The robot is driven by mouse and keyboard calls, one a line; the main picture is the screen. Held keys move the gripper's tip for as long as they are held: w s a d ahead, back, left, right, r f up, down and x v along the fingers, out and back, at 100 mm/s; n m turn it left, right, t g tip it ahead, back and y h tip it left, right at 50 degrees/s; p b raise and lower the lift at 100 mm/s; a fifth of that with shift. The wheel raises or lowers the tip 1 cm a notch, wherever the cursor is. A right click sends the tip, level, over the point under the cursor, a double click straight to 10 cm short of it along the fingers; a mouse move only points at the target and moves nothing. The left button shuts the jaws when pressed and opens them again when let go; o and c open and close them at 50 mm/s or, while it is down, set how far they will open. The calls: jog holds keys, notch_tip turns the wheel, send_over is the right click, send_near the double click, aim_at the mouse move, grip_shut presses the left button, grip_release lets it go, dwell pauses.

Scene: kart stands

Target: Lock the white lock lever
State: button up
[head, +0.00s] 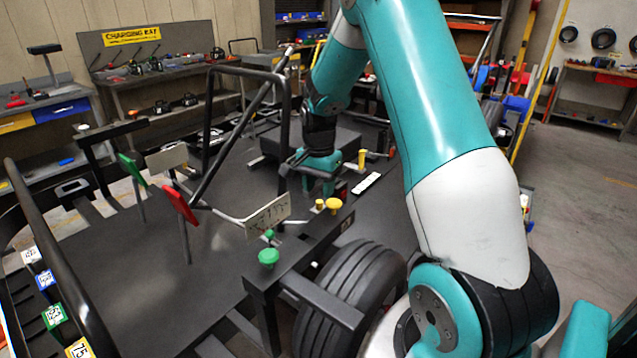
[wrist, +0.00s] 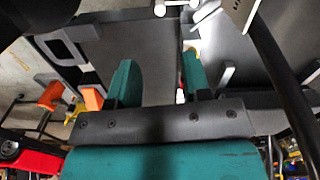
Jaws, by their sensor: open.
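My gripper (head: 318,186) points down over the dark kart stand deck (head: 235,262), beside its right-hand rail. In the wrist view its two teal fingers (wrist: 160,68) are apart, with only dark surface showing between their tips. A small white piece with a red end (wrist: 180,97) shows close to the right finger, low between the fingers. A white bar-like part (wrist: 160,9) lies ahead of the fingertips at the top edge. I cannot tell which of these is the white lock lever. In the head view my gripper and arm hide part of that area.
Yellow knobs (head: 333,205) and a green knob (head: 268,257) stand near the rail. Red (head: 180,206) and pale (head: 267,215) plates on posts rise from the deck. A black tubular frame (head: 207,125) stands left of my gripper. A tyre (head: 352,300) is below the rail.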

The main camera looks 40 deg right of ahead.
jog(key=shift+r, duration=1.3)
jog(key=s+a+r+n+y, duration=0.1)
jog(key=s+a+r+n, duration=0.2)
jog(key=a, duration=0.4)
jog(key=s+a+r+n+t, duration=0.1)
jog(key=a+r+n, duration=0.25)
jog(key=a, duration=0.25)
jog(key=s+a+r+n+y, duration=0.1)
jog(key=s+a+r+n, duration=0.2)
jog(key=a, duration=0.4)
jog(key=s+a+r+n+y, duration=0.1)
jog(key=s+a+n, duration=0.5)
jog(key=s, duration=0.2)
jog(key=s+a+r+n+g+y, duration=0.1)
jog(key=s+a+n, duration=0.5)
jog(key=s, duration=0.2)
jog(key=shift+s+a+r+b, duration=0.2)
jog(key=shift+s+b, duration=0.1)
jog(key=shift+b, duration=0.1)
jog(key=shift+n, duration=0.25)
